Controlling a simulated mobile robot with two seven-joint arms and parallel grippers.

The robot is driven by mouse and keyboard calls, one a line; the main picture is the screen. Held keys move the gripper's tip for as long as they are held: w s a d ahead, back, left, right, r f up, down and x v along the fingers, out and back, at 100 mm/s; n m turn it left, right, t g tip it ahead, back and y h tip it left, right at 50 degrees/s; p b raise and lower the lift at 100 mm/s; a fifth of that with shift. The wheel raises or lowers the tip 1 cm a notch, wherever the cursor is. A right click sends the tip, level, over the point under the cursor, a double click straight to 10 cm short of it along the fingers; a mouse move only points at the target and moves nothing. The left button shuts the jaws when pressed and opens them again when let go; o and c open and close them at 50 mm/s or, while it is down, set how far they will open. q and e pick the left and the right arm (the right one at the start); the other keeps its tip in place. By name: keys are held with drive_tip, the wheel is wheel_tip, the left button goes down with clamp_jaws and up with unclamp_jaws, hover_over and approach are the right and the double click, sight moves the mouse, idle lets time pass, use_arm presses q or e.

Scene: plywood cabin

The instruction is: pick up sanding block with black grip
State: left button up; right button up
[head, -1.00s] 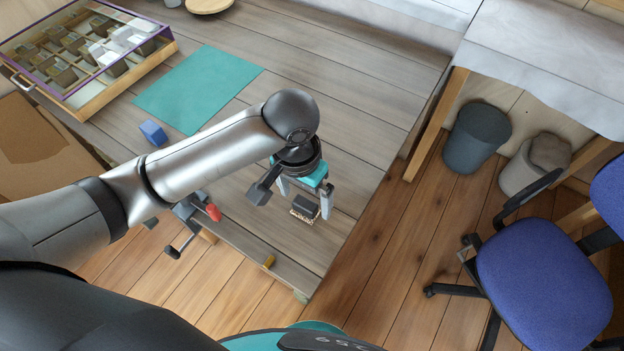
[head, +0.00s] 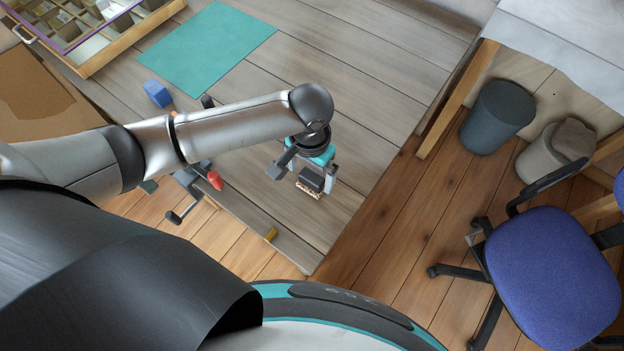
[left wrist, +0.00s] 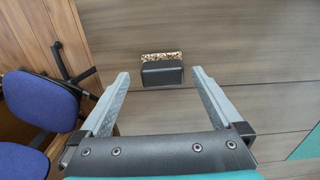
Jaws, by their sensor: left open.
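The sanding block with black grip (head: 311,182) lies on the grey wooden table (head: 360,90) near its right front corner. Its speckled edge shows beside the black grip. In the left wrist view the block (left wrist: 162,72) sits ahead of the fingertips, between their lines, with the speckled strip on the far side. My left gripper (head: 315,178) is over the block in the head view, its fingers partly hidden by the wrist. In the left wrist view my left gripper (left wrist: 161,74) is open and empty, with fingers spread wider than the block. My right gripper is not in view.
A red-handled clamp or vise (head: 214,180) is at the table's front edge. A blue cube (head: 157,93), a teal mat (head: 207,47) and a compartment case (head: 130,35) lie farther back. A blue chair (head: 550,275) and bins (head: 497,117) stand right of the table.

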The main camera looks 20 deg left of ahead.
sight(310, 178)
use_arm(q)
drive_tip(key=f, duration=0.2)
drive_tip(key=f+b, duration=0.1)
drive_tip(key=f, duration=0.1)
drive_tip(key=shift+w+a+f, duration=0.1)
drive_tip(key=shift+w+f, duration=0.1)
drive_tip(key=shift+f, duration=0.15)
drive_tip(key=shift+c, duration=0.7)
drive_tip(key=c, duration=1.1)
drive_tip(key=shift+r, duration=0.2)
wheel_tip(310, 178, up, 20)
drive_tip(key=p, duration=0.4)
drive_tip(key=shift+f+p, duration=0.1)
drive_tip(key=shift+p, duration=0.25)
